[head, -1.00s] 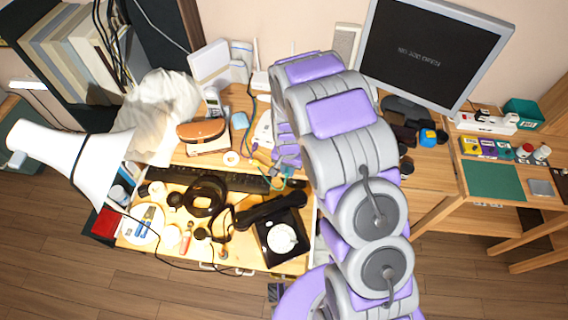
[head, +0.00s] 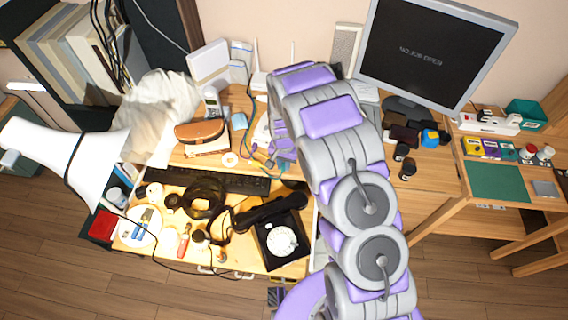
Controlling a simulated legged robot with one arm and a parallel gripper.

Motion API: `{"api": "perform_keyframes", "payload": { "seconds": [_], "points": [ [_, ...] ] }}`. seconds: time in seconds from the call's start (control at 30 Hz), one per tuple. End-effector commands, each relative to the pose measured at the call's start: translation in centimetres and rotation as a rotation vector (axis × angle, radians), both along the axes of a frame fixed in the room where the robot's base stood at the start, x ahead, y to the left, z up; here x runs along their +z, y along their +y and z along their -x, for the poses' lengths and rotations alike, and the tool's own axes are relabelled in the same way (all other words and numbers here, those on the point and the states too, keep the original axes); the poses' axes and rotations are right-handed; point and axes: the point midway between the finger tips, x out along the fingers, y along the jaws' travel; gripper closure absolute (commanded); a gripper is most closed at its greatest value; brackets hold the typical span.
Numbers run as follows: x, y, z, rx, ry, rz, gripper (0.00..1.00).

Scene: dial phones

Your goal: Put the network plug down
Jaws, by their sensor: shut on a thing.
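My gripper (head: 272,160) is at the end of my purple and grey arm, low over the desk, just behind the black keyboard (head: 222,181). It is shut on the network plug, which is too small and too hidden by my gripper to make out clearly. A dark cable (head: 249,112) runs down from the white router (head: 259,82) toward my gripper. I cannot tell whether the plug touches the desk top.
A black dial phone (head: 281,239) with its handset is on the pulled-out lower surface in front. A brown case (head: 200,132) and a white lamp (head: 97,165) stand left. A monitor (head: 432,48) stands at the back right. Small items crowd the desk.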

Motion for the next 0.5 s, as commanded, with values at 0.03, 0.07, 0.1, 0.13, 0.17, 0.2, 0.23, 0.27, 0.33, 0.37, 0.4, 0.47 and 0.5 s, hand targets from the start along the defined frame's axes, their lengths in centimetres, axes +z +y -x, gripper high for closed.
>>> {"api": "perform_keyframes", "payload": {
  "seconds": [0.03,0.07,0.1,0.13,0.17,0.2,0.23,0.27,0.33,0.37,0.4,0.47,0.5],
  "points": [
    [0.00,0.01,-0.01,0.000,0.000,0.000,0.99],
    [-0.04,0.00,0.00,0.000,0.000,0.000,0.99],
    [-0.13,0.00,0.00,0.000,0.000,0.000,0.99],
    [-0.10,0.01,-0.01,0.000,0.000,0.000,0.79],
    [-0.10,0.01,-0.01,0.000,0.000,0.000,0.76],
    [-0.09,0.01,-0.01,0.000,-0.001,0.000,0.73],
    [-0.08,0.01,-0.01,0.000,-0.001,0.000,0.70],
    [-0.08,0.01,-0.01,0.000,-0.001,0.000,0.67],
    [-0.08,0.01,-0.01,0.000,-0.001,0.000,0.60],
    [-0.08,0.01,-0.01,0.000,-0.001,0.000,0.57],
    [-0.09,0.01,-0.01,0.000,0.000,0.000,0.57],
    [-0.09,0.01,-0.01,0.000,0.000,0.000,0.57],
    [-0.08,0.01,-0.01,0.000,-0.001,0.000,0.57]
  ]
}}
